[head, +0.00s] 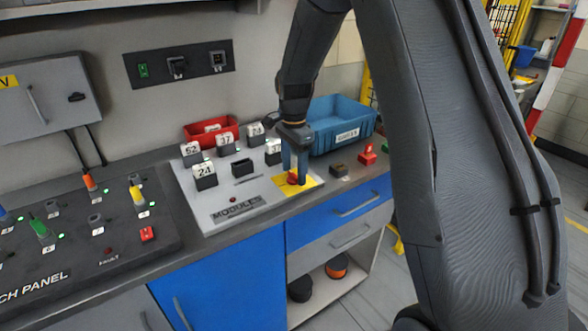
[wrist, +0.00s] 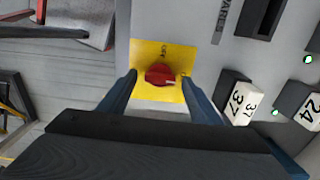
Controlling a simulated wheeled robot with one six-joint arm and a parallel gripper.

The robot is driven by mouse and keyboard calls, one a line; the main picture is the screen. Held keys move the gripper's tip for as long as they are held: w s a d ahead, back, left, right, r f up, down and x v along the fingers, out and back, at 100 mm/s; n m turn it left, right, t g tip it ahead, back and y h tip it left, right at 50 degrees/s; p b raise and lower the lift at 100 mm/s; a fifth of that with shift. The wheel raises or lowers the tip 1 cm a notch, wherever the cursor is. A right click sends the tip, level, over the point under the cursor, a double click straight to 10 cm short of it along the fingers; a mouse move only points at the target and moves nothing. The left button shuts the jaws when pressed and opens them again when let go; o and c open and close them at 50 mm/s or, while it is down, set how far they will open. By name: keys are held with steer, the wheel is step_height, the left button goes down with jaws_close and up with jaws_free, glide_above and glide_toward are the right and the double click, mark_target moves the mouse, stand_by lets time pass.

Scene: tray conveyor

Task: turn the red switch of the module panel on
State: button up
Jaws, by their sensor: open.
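The red switch (wrist: 161,75) is a round red knob on a yellow plate (wrist: 155,50) at the corner of the module panel. My gripper (wrist: 158,80) is open, with one blue finger on each side of the knob and a visible gap to it. In the head view my gripper (head: 296,172) points down over the yellow plate (head: 308,183), and the red switch (head: 293,179) is partly hidden behind the fingers. The grey module panel (head: 234,200) carries several numbered modules (head: 205,171) and an empty dark socket (head: 242,166).
A blue bin (head: 335,125) and a red bin (head: 211,128) stand behind the panel. A small red device (head: 368,155) and a brown one (head: 339,171) sit right of it. The patch panel (head: 65,215) with coloured plugs lies at left.

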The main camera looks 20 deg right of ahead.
mark_target(294, 174)
step_height(294, 174, up, 8)
steer(key=shift+f+b, duration=0.15)
steer(key=shift+b, duration=0.95)
steer(key=s+f+n, duration=0.3)
steer(key=s+n, duration=0.4)
steer(key=s, duration=0.6)
steer(key=s+f+n+t, duration=0.1)
steer(key=s+f+n, duration=0.2)
steer(key=s+n, duration=0.4)
steer(key=s, duration=0.5)
steer(key=shift+s+n, duration=0.3)
steer(key=shift+s, duration=0.1)
